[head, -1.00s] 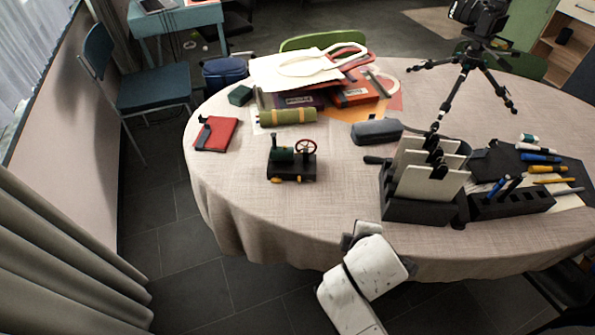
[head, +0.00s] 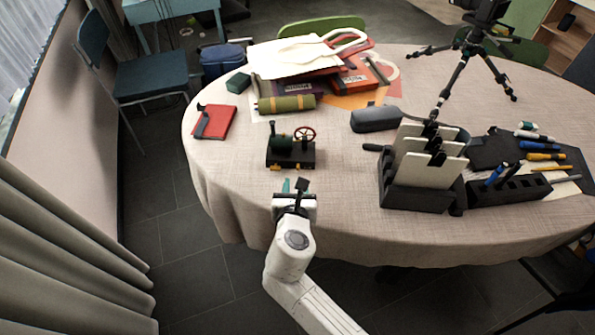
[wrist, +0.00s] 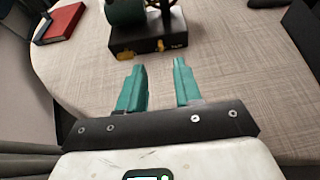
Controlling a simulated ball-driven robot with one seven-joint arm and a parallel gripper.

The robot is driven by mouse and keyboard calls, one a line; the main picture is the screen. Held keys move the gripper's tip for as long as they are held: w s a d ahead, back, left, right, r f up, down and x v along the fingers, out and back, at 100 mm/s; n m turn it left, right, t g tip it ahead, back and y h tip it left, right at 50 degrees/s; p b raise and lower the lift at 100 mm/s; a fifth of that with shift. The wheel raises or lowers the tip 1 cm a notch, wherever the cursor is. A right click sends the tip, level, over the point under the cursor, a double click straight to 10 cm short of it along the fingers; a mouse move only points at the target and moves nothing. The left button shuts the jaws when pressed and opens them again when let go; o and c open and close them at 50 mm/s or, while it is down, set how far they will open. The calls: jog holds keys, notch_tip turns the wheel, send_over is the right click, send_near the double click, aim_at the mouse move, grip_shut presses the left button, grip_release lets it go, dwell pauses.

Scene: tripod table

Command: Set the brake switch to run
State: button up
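A toy steam engine with a dark base (head: 291,158), a green boiler and a red flywheel stands on the table. I cannot tell the lever's setting. A yellow piece (wrist: 125,55) is left of it. My gripper (head: 294,185) is open and empty in front of the engine. Its teal fingers (wrist: 159,64) point at the front face, apart from it.
A red notebook (head: 214,122) lies left of the engine. A black rack with pale panels (head: 425,160) stands to the right, beside a pen holder (head: 508,195). A green roll (head: 287,104) and books lie behind. The cloth around the engine's front is clear.

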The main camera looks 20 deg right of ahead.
aim_at(298, 167)
jog(key=b+x, duration=0.1)
jog(key=x, duration=0.6)
jog(key=shift+w+d+f, duration=0.15)
jog(key=shift+w+f, duration=0.05)
grip_shut()
dwell(1.2)
